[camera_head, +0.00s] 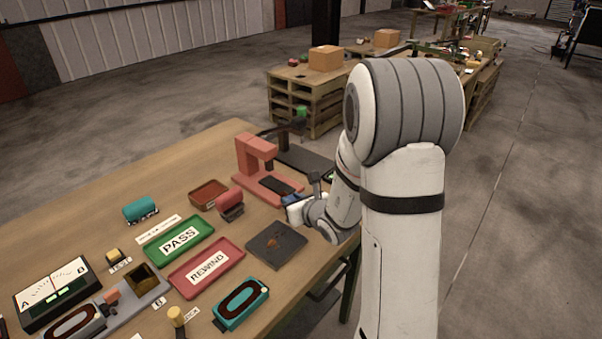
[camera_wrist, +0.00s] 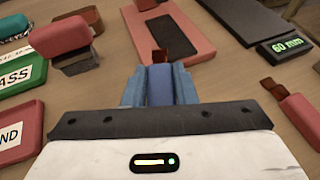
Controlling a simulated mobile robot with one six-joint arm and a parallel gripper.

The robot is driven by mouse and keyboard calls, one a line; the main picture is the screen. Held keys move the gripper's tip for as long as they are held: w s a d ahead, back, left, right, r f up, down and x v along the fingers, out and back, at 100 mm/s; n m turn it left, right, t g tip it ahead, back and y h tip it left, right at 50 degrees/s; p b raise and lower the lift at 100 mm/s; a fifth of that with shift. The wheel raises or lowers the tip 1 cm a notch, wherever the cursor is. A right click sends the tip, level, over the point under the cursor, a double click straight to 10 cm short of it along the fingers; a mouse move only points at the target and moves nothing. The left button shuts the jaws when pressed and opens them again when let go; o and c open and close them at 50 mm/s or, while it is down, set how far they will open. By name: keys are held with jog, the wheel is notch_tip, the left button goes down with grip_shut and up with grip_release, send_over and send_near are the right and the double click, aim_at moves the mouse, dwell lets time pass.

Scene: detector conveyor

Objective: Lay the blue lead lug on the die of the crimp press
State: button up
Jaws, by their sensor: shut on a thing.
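My gripper (camera_wrist: 158,88) is shut on the blue lead lug (camera_wrist: 160,84) in the wrist view. The lug sits between the two blue fingers, with a dark copper-coloured end pointing away from me. The salmon-red crimp press (camera_head: 254,156) stands on the table in the head view. A dark plate (camera_head: 276,186), which looks like the die, lies on its base; it also shows in the wrist view (camera_wrist: 174,35). My gripper (camera_head: 293,203) is at the near end of the press base. Whether the lug touches the base cannot be told.
A red lug-like piece (camera_wrist: 298,110) lies right of my gripper. A dark scale reading 60 mm (camera_wrist: 283,46) stands at the far right.

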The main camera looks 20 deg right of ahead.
aim_at(280, 186)
jog(key=shift+d, duration=0.1)
jog(key=shift+w+r, duration=0.15)
jog(key=shift+w, duration=0.05)
jog(key=w+d+r+n+y, duration=0.1)
jog(key=w+d+r+n+g+y+b, duration=0.1)
jog(key=w+d+y, duration=0.1)
jog(key=shift+w+r+n, duration=0.1)
jog(key=shift+r+n, duration=0.2)
jog(key=shift+n, duration=0.1)
jog(key=shift+w+d+n+g+y, duration=0.1)
jog(key=shift+d+n+g+y, duration=0.25)
jog(key=shift+d, duration=0.2)
jog(key=shift+w+a+f+b, duration=0.45)
jog(key=shift+w+f+b, duration=0.1)
jog(key=shift+f, duration=0.25)
jog(key=shift+w+a+f+b, duration=0.4)
jog(key=shift+w+f+b, duration=0.15)
jog(key=shift+f, duration=0.2)
jog(key=shift+r+x, duration=0.2)
jog(key=shift+x, duration=0.95)
jog(key=shift+r+x, duration=0.2)
jog(key=shift+x, duration=0.9)
jog(key=shift+w+a+f+b, duration=0.1)
jog(key=shift+w+a+b, duration=0.1)
jog(key=shift+w+a, duration=0.35)
jog(key=shift+w+a+f+b, duration=0.1)
jog(key=shift+w+a+b, duration=0.15)
jog(key=shift+w, duration=0.45)
jog(key=shift+f+b, duration=0.15)
jog(key=shift+b, duration=0.2)
